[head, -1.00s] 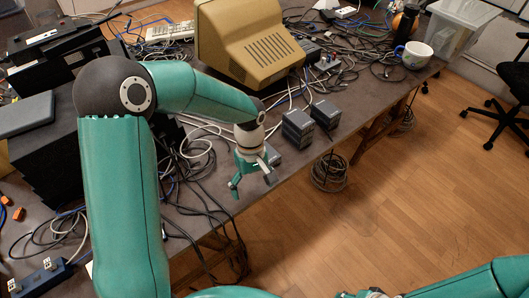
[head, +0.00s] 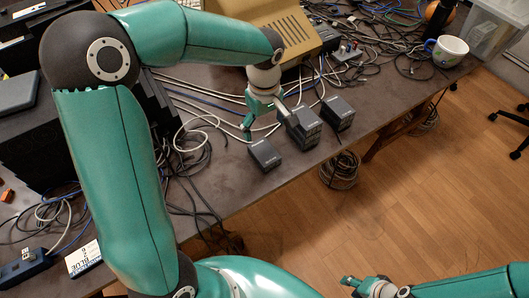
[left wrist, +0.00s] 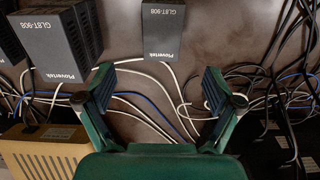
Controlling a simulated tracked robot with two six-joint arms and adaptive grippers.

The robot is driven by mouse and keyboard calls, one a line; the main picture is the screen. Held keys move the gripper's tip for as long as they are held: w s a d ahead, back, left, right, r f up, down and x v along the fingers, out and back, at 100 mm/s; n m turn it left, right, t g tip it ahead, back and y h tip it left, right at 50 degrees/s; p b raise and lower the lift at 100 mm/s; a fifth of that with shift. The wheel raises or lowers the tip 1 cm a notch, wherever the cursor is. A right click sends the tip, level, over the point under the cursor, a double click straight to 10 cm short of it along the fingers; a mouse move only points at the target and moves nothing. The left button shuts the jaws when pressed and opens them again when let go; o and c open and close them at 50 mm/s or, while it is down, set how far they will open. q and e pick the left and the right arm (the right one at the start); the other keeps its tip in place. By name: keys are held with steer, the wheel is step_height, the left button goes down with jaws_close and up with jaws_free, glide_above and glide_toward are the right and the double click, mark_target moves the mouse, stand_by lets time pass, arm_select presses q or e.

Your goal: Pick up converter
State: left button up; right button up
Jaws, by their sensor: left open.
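The converter appears to be one of the small dark grey boxes; which one is meant I cannot tell. The nearest-left box (head: 265,153) lies alone close to the table's front edge. My left gripper (head: 265,120) is open and empty just behind it, fingers pointing down. In the left wrist view this box (left wrist: 163,32), marked GLBT-908 Plovertek, lies ahead of the open fingers (left wrist: 160,92), in line with the gap between them and apart from them. My right gripper (head: 352,287) is at the bottom of the head view, away from the table; its fingers are too unclear to judge.
Two more dark grey boxes, a middle one (head: 303,130) and a right one (head: 338,113), stand close by on the right. Cables (head: 205,122) run across the table around them. A white mug (head: 447,51) is far right.

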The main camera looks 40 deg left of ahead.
arm_select(q)
glide_above(264, 151)
steer(key=f, duration=0.5)
steer(key=shift+w+a, duration=0.1)
steer(key=shift+w, duration=0.15)
steer(key=shift+s+f, duration=0.2)
steer(key=shift+f, duration=2.8)
steer(key=c, duration=1.5)
